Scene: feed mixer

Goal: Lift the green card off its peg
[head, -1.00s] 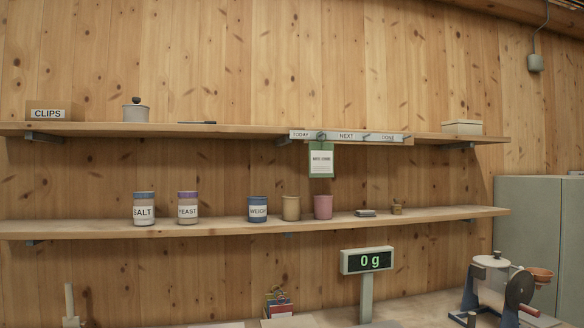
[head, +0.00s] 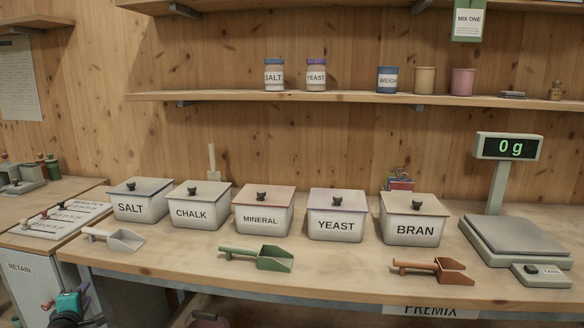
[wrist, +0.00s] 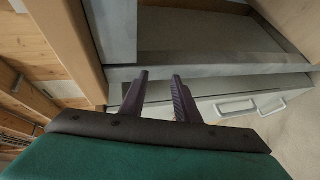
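The green card (head: 469,22) hangs at the top right of the head view, below the upper shelf, with a white "MIX ONE" label. Its top and its peg are cut off by the frame edge. My gripper shows in the wrist view (wrist: 158,97) with its two dark fingers apart and nothing between them. In the head view, part of my arm (head: 68,308) is at the bottom left, far from the card and below the bench top.
The lower shelf (head: 350,98) holds jars and cups. Lidded bins, scoops and a scale (head: 515,240) reading 0 g crowd the bench (head: 330,285). A grey drawer front with handles (wrist: 250,105) is ahead in the wrist view.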

